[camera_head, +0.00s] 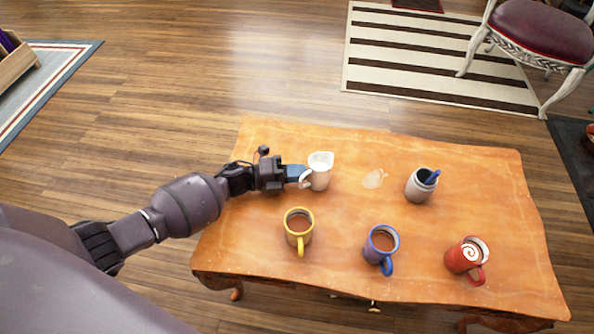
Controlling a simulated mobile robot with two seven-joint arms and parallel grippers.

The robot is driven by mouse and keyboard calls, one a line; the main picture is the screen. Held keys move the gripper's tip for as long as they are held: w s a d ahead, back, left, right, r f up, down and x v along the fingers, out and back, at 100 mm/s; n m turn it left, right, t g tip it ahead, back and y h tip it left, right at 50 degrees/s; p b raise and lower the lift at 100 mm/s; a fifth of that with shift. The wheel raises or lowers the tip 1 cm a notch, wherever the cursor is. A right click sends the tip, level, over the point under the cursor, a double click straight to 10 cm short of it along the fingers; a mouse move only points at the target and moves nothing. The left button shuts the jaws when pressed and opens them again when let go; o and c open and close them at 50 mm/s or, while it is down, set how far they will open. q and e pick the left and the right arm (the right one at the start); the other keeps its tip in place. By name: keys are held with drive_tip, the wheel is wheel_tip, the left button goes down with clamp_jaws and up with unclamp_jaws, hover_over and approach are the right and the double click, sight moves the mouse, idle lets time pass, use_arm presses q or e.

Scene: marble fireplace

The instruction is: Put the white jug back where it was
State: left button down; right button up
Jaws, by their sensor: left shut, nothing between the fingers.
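The white jug (321,170) stands upright near the back left of the wooden table (450,222), its handle to the left. My left gripper (299,173) reaches in from the left, shut and empty, with its blue fingers right beside the jug's handle. I cannot tell whether the fingers touch the handle. A pale mark (375,178) lies on the tabletop to the right of the jug. My right gripper is not in view.
A yellow mug (299,227), a blue mug (380,246) and a red mug (464,256) stand along the front. A chair (535,28) and striped rug (430,75) lie beyond.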

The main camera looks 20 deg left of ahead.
sight(318, 171)
use_arm(q)
drive_tip(key=x, duration=0.5)
drive_tip(key=shift+f+b, duration=0.15)
drive_tip(key=shift+b, duration=0.25)
drive_tip(key=shift+w+d, duration=0.3)
drive_tip(key=shift+d, duration=0.1)
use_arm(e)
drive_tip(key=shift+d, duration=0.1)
use_arm(q)
drive_tip(key=shift+s+a, duration=0.3)
drive_tip(key=shift+a, duration=0.2)
drive_tip(key=v, duration=0.5)
drive_tip(key=shift+r, duration=0.25)
drive_tip(key=p+v, duration=0.1)
drive_tip(key=v, duration=0.6)
drive_tip(key=shift+s+a+f, duration=0.15)
drive_tip(key=shift+s+a, duration=0.15)
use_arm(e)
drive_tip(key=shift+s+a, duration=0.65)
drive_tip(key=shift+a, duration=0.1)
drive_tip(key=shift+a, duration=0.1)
